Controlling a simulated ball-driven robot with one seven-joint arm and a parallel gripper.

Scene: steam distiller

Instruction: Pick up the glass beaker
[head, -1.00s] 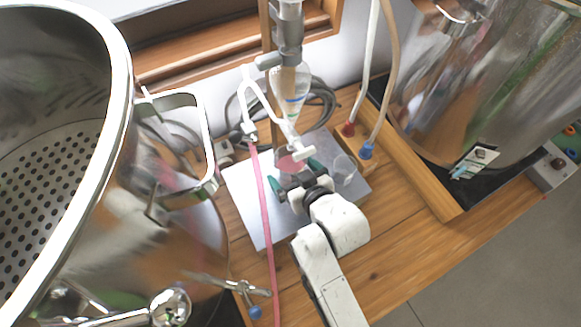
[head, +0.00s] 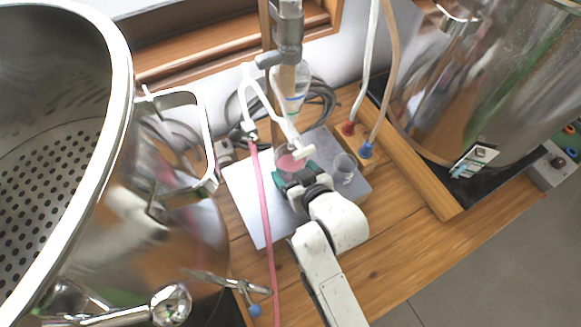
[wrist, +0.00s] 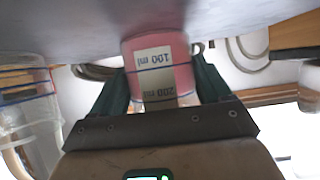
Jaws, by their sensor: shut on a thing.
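The glass beaker (head: 291,161) with pink liquid stands on a metal plate under the glass separating funnel. In the wrist view, which is upside down, the beaker (wrist: 157,62) shows pink with a 100 ml and 200 ml label. My gripper (head: 294,176) has its green fingers on both sides of the beaker and is shut on it. The fingers also show in the wrist view (wrist: 163,88). The beaker's base seems to rest on the plate. A second, clear beaker (head: 344,168) stands to the right on the plate, apart from my gripper.
The metal plate (head: 247,205) lies on the wooden bench. The funnel (head: 291,85) hangs on a stand just above the beaker. A pink hose (head: 265,210) runs close on the left. Large steel vessels stand left (head: 185,235) and right (head: 440,100).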

